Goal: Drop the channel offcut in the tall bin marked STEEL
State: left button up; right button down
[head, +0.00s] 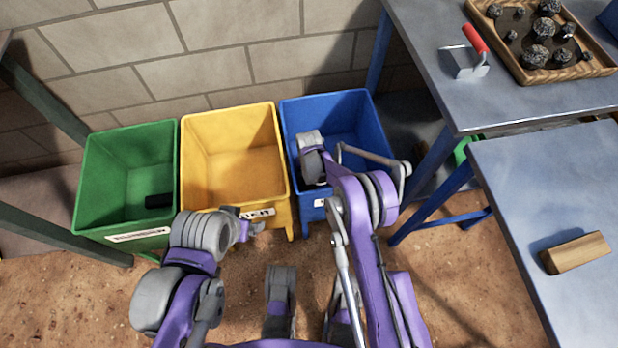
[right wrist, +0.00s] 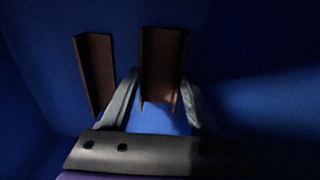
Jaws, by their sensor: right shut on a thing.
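The channel offcut (right wrist: 162,62) is a rust-brown U-shaped piece, held between the fingers of my right gripper (right wrist: 160,82) in the right wrist view. Blue walls surround it there. In the head view my right wrist is over the blue bin (head: 350,112), and the gripper and offcut are hidden behind it. The blue bin's label is mostly covered by my arm, so its word cannot be read. A second brown profile (right wrist: 95,73) shows left of the held offcut. My left gripper (head: 254,226) is in front of the yellow bin; its jaw opening is unclear.
The yellow bin (head: 233,150) and green bin (head: 127,170) stand left of the blue one; a black piece (head: 159,201) lies in the green bin. Tables at right carry a wooden block (head: 575,252), a red-handled tool (head: 474,42) and a tray of rocks (head: 497,45).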

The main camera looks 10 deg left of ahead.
jog(key=shift+f, duration=0.9)
jog(key=shift+f+b, duration=0.2)
jog(key=shift+b, duration=0.1)
jog(key=shift+c, duration=0.6)
grip_release()
jog(key=shift+r, duration=0.15)
